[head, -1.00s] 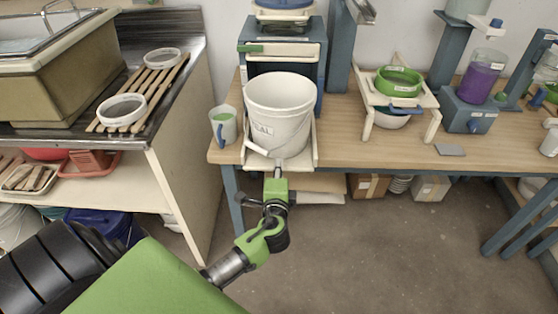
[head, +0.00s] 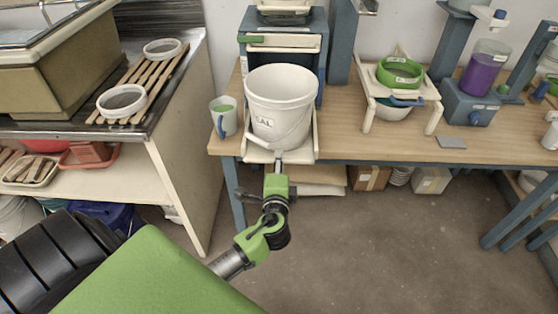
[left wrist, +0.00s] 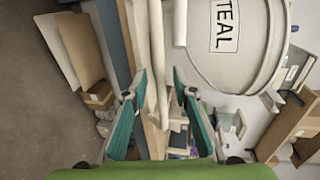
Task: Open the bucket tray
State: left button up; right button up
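The bucket tray (head: 254,155) is a cream frame at the table's front edge, extending out from the blue unit (head: 310,58). A white bucket (head: 265,97) labelled TEAL stands upright on it; the bucket (left wrist: 265,45) also shows in the left wrist view. My left gripper (head: 279,168) is at the tray's front, below the bucket. In the left wrist view its two teal fingers (left wrist: 160,88) are apart, on either side of the cream tray front bar (left wrist: 157,40). Gaps show beside the bar, and contact is not clear. My right gripper is out of view.
A mug (head: 229,124) stands close to the left of the tray. A cream stand (head: 368,115) with a green sieve (head: 400,72) is to the right. Boxes (head: 369,178) lie under the table. The floor (head: 390,250) in front is clear.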

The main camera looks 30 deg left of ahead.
pick_arm(q)
jog(key=v, duration=1)
jog(key=shift+s, duration=0.35)
jog(key=shift+d+r, duration=0.1)
jog(key=shift+d, duration=0.05)
jog(key=s+d+f+g+h, duration=0.1)
jog(key=s+f+g+h, duration=0.15)
jog(key=f, duration=0.75)
jog(key=s+d+f+g+h, duration=0.1)
jog(key=s+d+f, duration=0.15)
jog(key=f, duration=0.75)
jog(key=s+f+g+h, duration=0.2)
jog(key=s+f, duration=0.1)
jog(key=f, duration=0.8)
jog(key=s+d+f+n+g+h, duration=0.1)
jog(key=s+f+n+g, duration=0.1)
jog(key=s+f, duration=0.5)
jog(key=s+f+n+g+h, duration=0.1)
jog(key=s+f+n, duration=0.3)
jog(key=s, duration=0.9)
jog(key=s+d+f+n+g+h, duration=0.1)
jog(key=s+f+n+g, duration=0.2)
jog(key=s+f, duration=0.6)
jog(key=shift+s+d+f+g, duration=0.3)
jog(key=shift+s+g, duration=0.15)
jog(key=shift+s, duration=0.5)
